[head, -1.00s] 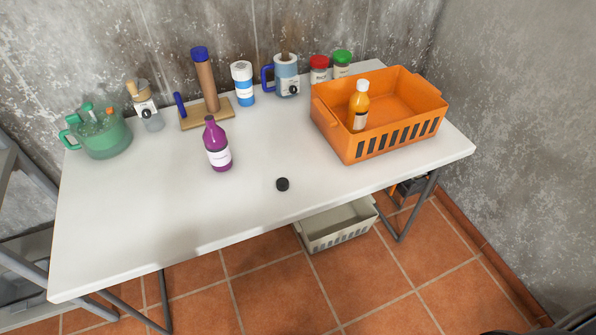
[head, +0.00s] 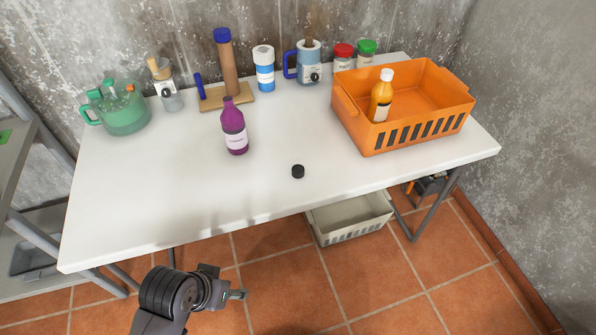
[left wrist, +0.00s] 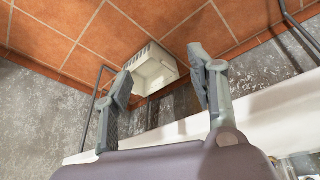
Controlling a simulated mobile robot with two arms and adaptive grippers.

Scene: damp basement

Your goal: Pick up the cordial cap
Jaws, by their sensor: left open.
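The cordial cap (head: 298,171) is a small black disc lying on the white table (head: 190,200) near its front edge. A purple bottle (head: 235,130) with a pale label stands upright behind it to the left; its top shows no black cap. My left gripper (head: 238,295) is in front of the table at the lower left of the head view, apart from the cap. In the left wrist view its two fingers (left wrist: 160,70) are spread with nothing between them. The cap does not show in the left wrist view. My right gripper is not in view.
An orange crate (head: 425,138) holding an orange bottle (head: 381,97) stands at the table's right. A green jug (head: 122,115), blue mug (head: 310,65) and several jars line the back. A pale bin (head: 350,220) sits below. The table around the cap is clear.

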